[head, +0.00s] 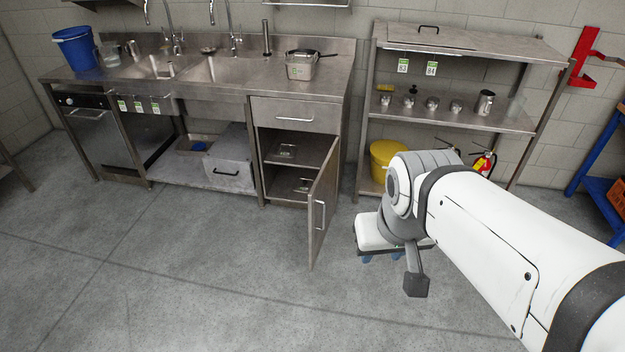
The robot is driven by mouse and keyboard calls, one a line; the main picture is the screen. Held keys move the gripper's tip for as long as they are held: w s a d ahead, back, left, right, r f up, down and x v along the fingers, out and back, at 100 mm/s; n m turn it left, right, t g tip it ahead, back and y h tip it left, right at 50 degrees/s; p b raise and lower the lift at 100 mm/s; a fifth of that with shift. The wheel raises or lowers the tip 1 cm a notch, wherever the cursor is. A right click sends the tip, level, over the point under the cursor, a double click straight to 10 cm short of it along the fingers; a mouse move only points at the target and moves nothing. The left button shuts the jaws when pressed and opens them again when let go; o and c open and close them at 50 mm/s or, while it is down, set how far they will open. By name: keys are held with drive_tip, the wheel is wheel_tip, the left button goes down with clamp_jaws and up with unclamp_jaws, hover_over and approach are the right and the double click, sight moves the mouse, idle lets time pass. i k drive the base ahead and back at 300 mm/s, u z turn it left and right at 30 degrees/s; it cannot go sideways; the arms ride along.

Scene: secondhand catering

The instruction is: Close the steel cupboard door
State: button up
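The steel cupboard door (322,212) stands swung out from the sink unit, hinged on the right side of the cupboard opening. Its bar handle (319,214) shows near the free edge. The open cupboard (290,165) has two shelf levels, with small steel pans inside. My gripper (382,259) hangs above the floor to the right of the door, apart from it. Its bluish fingertips point down and look spread, with nothing visible between them. My wrist hides part of the gripper.
A drawer (296,114) above the cupboard is shut. A steel shelf unit (455,121) with a yellow bucket (386,160) stands behind my arm. A steel box (230,158) sits on the low shelf left of the cupboard. The floor (215,265) in front is clear.

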sight(322, 197)
drive_tip(key=u, duration=0.5)
drive_tip(key=k, duration=0.1)
drive_tip(key=z, duration=0.6)
drive_tip(key=i, duration=0.75)
drive_tip(key=u, duration=0.05)
drive_tip(key=k, duration=0.6)
drive_tip(key=u, duration=0.25)
drive_tip(key=i, duration=1.4)
drive_tip(key=z, duration=0.7)
